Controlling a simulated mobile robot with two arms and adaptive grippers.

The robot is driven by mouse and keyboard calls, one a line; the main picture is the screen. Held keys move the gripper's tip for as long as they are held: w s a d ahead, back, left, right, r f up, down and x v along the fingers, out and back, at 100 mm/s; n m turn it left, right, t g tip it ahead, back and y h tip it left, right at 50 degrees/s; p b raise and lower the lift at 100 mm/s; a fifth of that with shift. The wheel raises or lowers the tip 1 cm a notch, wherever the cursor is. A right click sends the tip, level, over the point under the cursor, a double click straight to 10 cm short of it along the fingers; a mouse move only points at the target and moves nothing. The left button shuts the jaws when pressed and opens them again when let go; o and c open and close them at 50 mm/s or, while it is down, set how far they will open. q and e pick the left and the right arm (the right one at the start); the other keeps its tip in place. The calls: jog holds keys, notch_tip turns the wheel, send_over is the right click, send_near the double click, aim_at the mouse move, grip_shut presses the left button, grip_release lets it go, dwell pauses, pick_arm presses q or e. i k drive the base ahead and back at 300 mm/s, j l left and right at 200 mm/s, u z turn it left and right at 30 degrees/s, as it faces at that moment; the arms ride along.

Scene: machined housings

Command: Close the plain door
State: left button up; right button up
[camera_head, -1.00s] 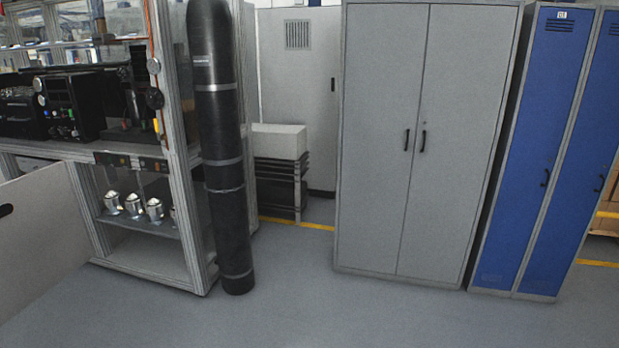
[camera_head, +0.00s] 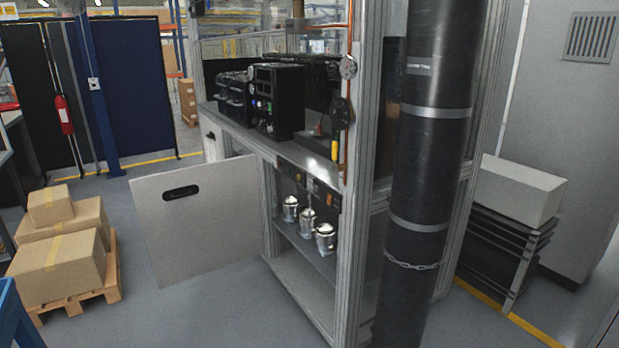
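The plain door (camera_head: 203,226) is a flat light grey panel with a dark oval hand slot near its upper edge. It stands open, swung out to the left from the lower compartment of the machine cabinet (camera_head: 347,235). Inside that compartment, several shiny metal housings (camera_head: 307,221) stand on a shelf (camera_head: 300,241). The door's hinge side is by the cabinet's left front post. Neither of my grippers is in view.
A black cylinder (camera_head: 428,160) with metal bands and a chain stands at the cabinet's right corner. Cardboard boxes on a pallet (camera_head: 78,299) sit left of the door. The floor (camera_head: 150,318) before the door is clear. A fire extinguisher (camera_head: 64,114) is further back.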

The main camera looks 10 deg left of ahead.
aim_at(196, 221)
jog(key=i+j+u, duration=0.35)
jog(key=i, duration=0.15)
jog(key=i+j+u, duration=0.3)
jog(key=i, duration=0.3)
jog(key=i+u, duration=0.35)
jog(key=i, duration=0.2)
jog(key=i+j, duration=0.35)
jog(key=i, duration=0.25)
jog(key=i+j, duration=0.35)
jog(key=i, duration=0.25)
jog(key=i+j+z, duration=0.1)
jog(key=i+j, duration=0.3)
jog(key=i, duration=0.2)
